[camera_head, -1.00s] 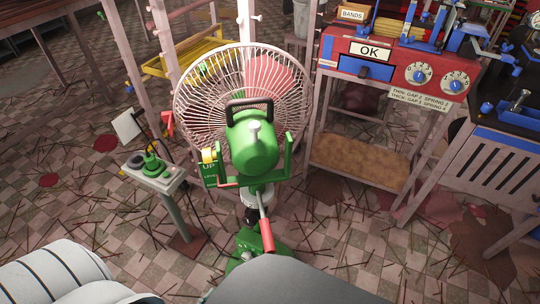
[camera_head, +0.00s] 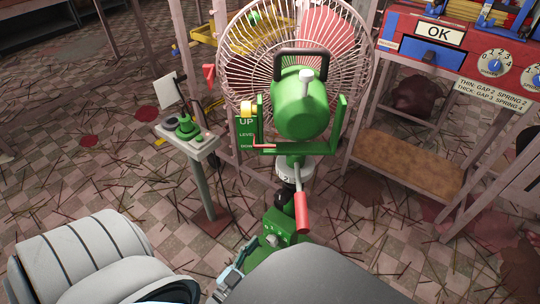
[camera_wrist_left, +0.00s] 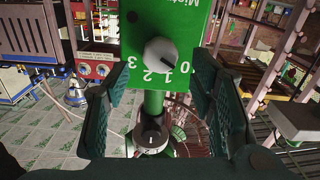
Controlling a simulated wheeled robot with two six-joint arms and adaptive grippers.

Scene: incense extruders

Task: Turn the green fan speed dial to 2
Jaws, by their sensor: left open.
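The green fan speed dial's box (camera_wrist_left: 140,20) fills the upper middle of the left wrist view, with a grey knob (camera_wrist_left: 160,54) on its face. Digits 0 to 3 run along its lower edge, 0 at the right. The knob's dark mark seems to lie towards the 0 side. In the head view the green box (camera_head: 285,228) sits low on the fan's stand. My left gripper (camera_wrist_left: 165,66) is open, its fingers apart on either side of the knob in the picture; contact cannot be told. It also shows partly in the head view (camera_head: 232,274). My right gripper is out of view.
The fan (camera_head: 300,100) stands above the box, with a red-handled lever (camera_head: 302,212) close over it. A pedestal with a green control (camera_head: 187,128) stands to the left. A red and blue machine (camera_head: 430,50) is at the right. The floor holds scattered sticks.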

